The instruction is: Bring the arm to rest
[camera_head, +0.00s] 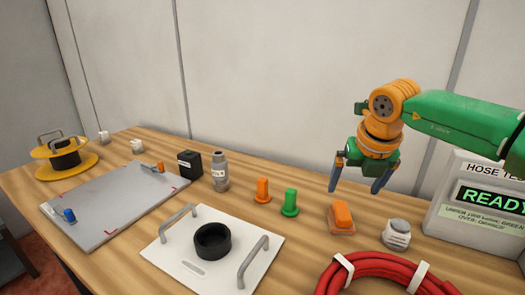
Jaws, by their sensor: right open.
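My right arm comes in from the right in green and orange. Its gripper (361,184) points down, open and empty, with its two dark fingers spread apart. It hangs above the table's right part, in front of the back wall. In the picture its fingertips lie above an orange block on a base (342,217), apart from it. My left gripper is not in view.
A READY box (450,228) stands right, near a grey-white fitting (397,235) and a red hose coil (385,267). Orange (263,190) and green (290,203) pegs, a grey bottle (220,172), a handled white plate (188,270), a grey board (120,205) and yellow spool (66,160) stand left.

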